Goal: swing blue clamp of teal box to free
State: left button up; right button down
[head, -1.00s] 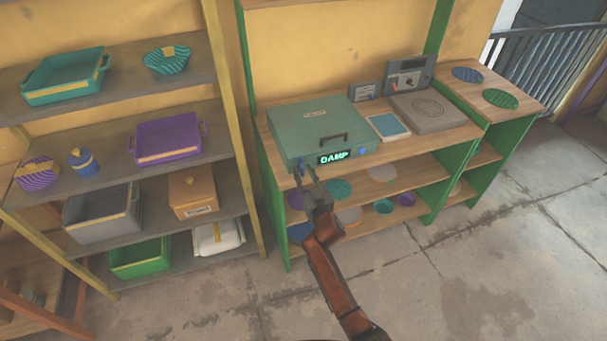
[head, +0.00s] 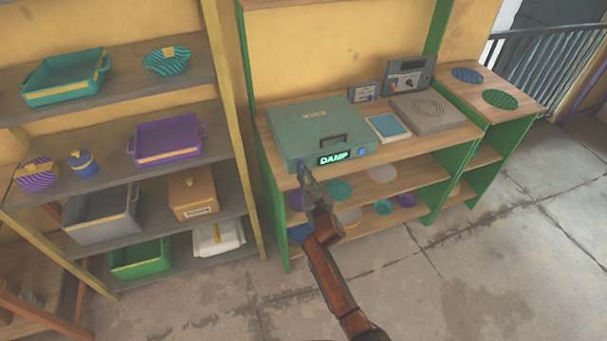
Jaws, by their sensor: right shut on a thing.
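The teal box (head: 310,128) sits shut on the wooden bench, with a dark handle on its lid and a lit display reading "DAMP" (head: 333,158) on its front. The blue clamp (head: 300,163) is at the left of the box's front face and is mostly hidden by my gripper. My right gripper (head: 303,172) reaches up from below to the box's front left and is shut on the blue clamp. A small blue knob (head: 362,152) shows right of the display. My left gripper is not in view.
On the bench (head: 445,137), a blue-white pad (head: 388,127), a grey slab (head: 428,112) and a grey control unit (head: 407,75) stand right of the box. Several coloured plates lie on the shelf below. A shelf rack (head: 240,160) with trays stands at left.

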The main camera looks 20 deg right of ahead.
jog(key=n, duration=0.4)
jog(key=shift+f+n, duration=0.1)
jog(key=shift+n, duration=0.2)
jog(key=shift+a+f+n+b, duration=0.15)
jog(key=shift+n+b, duration=0.25)
jog(key=shift+n, duration=2.95)
jog(key=shift+f+n+b, duration=0.1)
jog(key=shift+n+b, duration=0.25)
jog(key=shift+n, duration=3)
jog(key=c, duration=2)
grip_release()
